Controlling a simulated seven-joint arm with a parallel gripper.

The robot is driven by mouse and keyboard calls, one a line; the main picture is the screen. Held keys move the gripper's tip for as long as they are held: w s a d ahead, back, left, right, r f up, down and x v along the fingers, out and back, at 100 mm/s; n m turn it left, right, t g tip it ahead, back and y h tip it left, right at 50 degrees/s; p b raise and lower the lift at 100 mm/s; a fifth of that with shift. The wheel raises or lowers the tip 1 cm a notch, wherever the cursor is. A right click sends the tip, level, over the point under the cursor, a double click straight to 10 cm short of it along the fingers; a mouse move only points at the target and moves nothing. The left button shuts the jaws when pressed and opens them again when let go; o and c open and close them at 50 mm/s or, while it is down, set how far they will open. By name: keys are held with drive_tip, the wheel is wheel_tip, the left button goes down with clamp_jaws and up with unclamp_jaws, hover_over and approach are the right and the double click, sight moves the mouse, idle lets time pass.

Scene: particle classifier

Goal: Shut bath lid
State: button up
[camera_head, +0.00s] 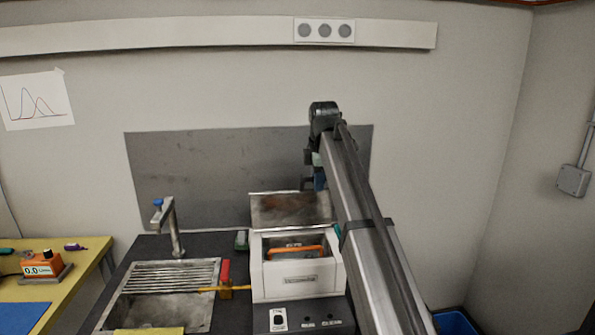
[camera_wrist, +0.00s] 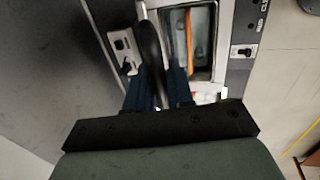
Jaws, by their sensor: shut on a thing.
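The bath (camera_head: 300,283) is a white box with a label on its front, standing on the dark bench. Its lid (camera_head: 285,209) is a metal plate, raised upright at the back, so the bath stands open. An orange item (camera_head: 295,252) shows inside it and also shows in the wrist view (camera_wrist: 188,40). My gripper (camera_head: 319,182) is at the lid's upper right edge, partly hidden by my arm. In the wrist view, the blue fingers of my gripper (camera_wrist: 158,75) are shut on a dark rounded handle (camera_wrist: 150,48), seemingly the lid's.
A sink (camera_head: 155,300) with a drainer and a blue-topped tap (camera_head: 170,225) is left of the bath. A red and yellow tool (camera_head: 227,282) lies between them. A control panel (camera_head: 305,319) is at the bath's front. A yellow table (camera_head: 85,262) stands far left.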

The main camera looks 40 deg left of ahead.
drive_tip(key=shift+s+d, duration=0.1)
drive_tip(key=shift+s+d+f, duration=0.75)
drive_tip(key=shift+s+d, duration=0.2)
drive_tip(key=shift+s+d+f, duration=1)
idle(0.4)
